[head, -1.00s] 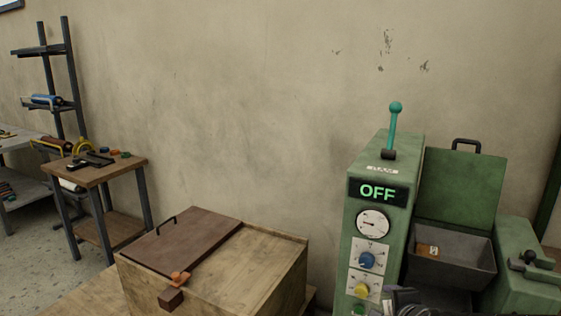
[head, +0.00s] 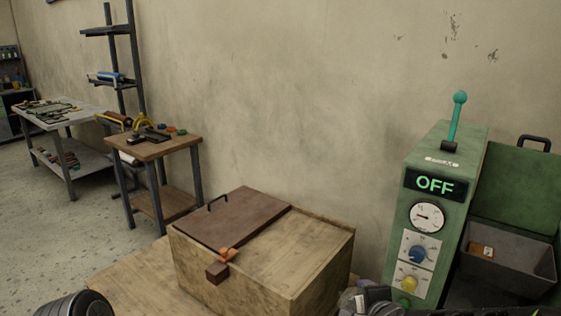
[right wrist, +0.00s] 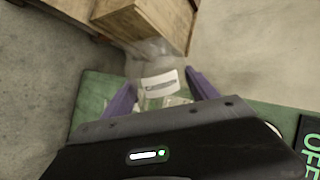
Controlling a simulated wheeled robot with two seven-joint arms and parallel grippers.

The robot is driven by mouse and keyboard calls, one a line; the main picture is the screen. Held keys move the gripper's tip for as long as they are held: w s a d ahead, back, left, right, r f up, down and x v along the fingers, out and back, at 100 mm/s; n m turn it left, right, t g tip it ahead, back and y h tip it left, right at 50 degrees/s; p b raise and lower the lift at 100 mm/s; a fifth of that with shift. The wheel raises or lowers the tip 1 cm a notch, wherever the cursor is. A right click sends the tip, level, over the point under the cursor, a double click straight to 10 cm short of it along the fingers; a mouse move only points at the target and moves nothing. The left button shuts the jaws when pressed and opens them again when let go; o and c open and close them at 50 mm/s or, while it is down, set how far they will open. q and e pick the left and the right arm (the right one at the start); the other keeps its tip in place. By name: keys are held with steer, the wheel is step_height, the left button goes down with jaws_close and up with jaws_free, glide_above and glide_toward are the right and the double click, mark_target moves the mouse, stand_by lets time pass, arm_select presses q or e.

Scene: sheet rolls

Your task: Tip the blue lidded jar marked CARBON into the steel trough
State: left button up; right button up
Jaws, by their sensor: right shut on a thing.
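My right gripper (right wrist: 159,84) shows in the right wrist view with purple fingers, shut on a pale, see-through container (right wrist: 152,52) with a white label. The label's writing is too small to read, and I cannot tell whether it is a jar or a bag. I see no blue lidded jar marked CARBON. A grey open trough (head: 511,267) sits in the green machine at the right of the head view; a small orange-brown block (head: 481,250) with a pale label lies in it. My left gripper is not in view.
The green machine (head: 420,240) has an OFF display, a gauge, knobs and a teal lever (head: 456,118). A wooden box (head: 310,255) with a brown lid stands left of it. Farther left are a small wooden table (head: 160,150), a shelf rack (head: 134,50) and a grey table (head: 60,115).

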steer(key=shift+d+r, duration=0.1)
steer(key=shift+r, duration=0.15)
stand_by(0.4)
steer(key=s+f, duration=0.4)
steer(key=f, duration=0.1)
